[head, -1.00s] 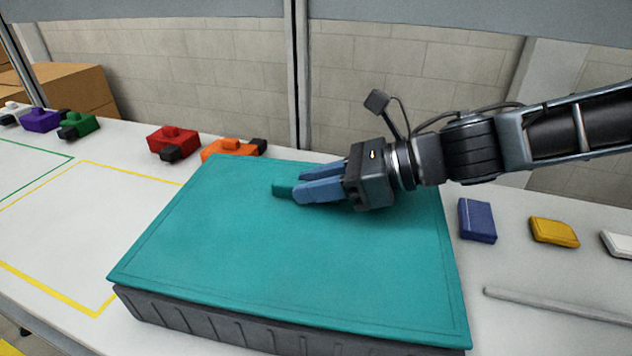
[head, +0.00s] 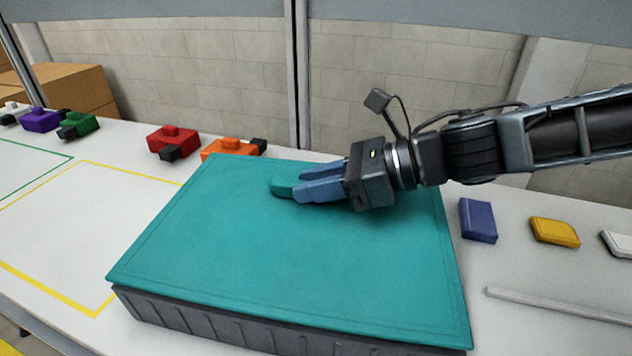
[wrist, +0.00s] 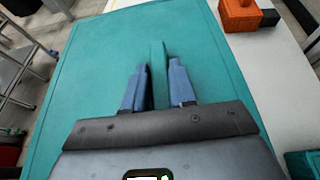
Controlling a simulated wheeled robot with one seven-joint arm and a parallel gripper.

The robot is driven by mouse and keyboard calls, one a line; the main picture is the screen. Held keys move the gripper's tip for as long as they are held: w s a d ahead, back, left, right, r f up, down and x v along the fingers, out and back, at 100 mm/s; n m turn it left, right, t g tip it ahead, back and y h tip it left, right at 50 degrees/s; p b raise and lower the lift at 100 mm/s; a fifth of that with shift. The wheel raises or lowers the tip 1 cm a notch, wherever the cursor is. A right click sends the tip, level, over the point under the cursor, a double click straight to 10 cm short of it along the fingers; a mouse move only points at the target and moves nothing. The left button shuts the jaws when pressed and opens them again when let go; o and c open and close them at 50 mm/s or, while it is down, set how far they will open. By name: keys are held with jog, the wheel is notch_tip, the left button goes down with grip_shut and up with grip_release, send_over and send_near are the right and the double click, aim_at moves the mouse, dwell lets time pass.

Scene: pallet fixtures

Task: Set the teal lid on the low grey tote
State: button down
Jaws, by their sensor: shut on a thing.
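The teal lid (head: 250,255) lies over the top of the low grey tote (head: 190,318), covering it. Only the tote's ribbed front wall shows, below the lid's near edge. The lid looks about level and lined up with the tote; I cannot tell whether a thin gap is left between them. My gripper (head: 305,185) is at the lid's upper middle, its blue fingers shut on the lid's raised teal handle. In the wrist view the handle (wrist: 158,75) stands between the two fingers, and the lid (wrist: 95,80) spreads out beneath. The inside of the tote is hidden.
Behind the lid stand an orange block (head: 228,148) and a red block (head: 172,140). To the right lie a blue block (head: 478,220), a yellow block (head: 555,231) and a pale rod (head: 555,305). A yellow-outlined area (head: 75,235) on the left is clear.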

jog(key=shift+f+b, duration=0.5)
jog(key=shift+f, duration=0.15)
dwell(0.4)
jog(key=c, duration=0.8)
grip_release()
jog(key=shift+c, duration=0.2)
jog(key=shift+d, duration=0.1)
jog(key=shift+v, duration=3.85)
jog(key=shift+r, duration=0.1)
jog(key=shift+r, duration=0.1)
